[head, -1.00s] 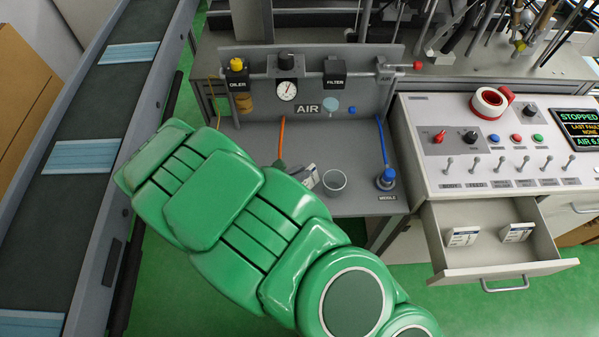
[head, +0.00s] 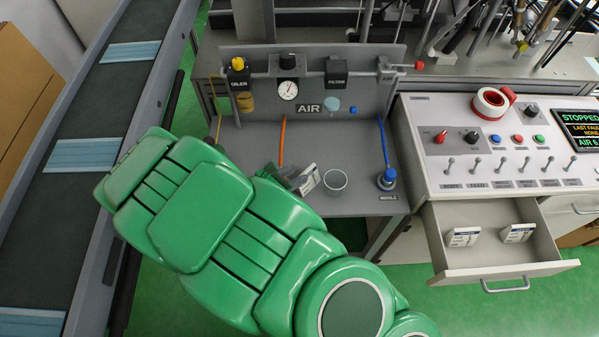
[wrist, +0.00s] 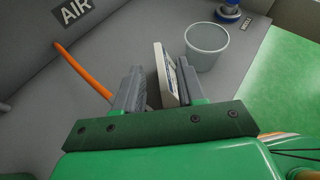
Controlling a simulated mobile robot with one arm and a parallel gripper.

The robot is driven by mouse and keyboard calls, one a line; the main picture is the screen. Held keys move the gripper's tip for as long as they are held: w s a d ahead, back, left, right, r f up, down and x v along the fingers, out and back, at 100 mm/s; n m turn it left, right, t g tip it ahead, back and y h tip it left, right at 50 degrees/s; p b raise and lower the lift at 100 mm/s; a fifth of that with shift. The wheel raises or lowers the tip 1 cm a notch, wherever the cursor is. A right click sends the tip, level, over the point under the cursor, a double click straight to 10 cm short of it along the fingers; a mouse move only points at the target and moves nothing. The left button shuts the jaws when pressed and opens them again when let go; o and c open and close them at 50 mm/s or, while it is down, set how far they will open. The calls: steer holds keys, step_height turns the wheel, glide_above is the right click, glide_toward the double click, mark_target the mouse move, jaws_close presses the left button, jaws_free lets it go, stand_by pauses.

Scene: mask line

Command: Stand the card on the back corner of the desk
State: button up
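The card (head: 308,179), white with dark print, stands tilted on the grey desk (head: 360,205) just left of a small grey cup. In the wrist view the card (wrist: 163,76) lies between the two grey fingers of my gripper (wrist: 158,88). It is close to the right finger, and a gap shows between it and the left finger, so the fingers look open around it. In the head view my gripper (head: 287,176) is left of the card and partly hidden by my green arm. The card's lower edge is hidden.
The cup (head: 335,183) is close to the card's right. A blue-capped nozzle (head: 387,179), an orange hose (head: 282,142) and the AIR panel (head: 350,101) border the desk. An open drawer (head: 490,268) holds two white packs. A conveyor (head: 70,190) runs at left.

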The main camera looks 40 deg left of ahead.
steer(key=shift+v, duration=2.4)
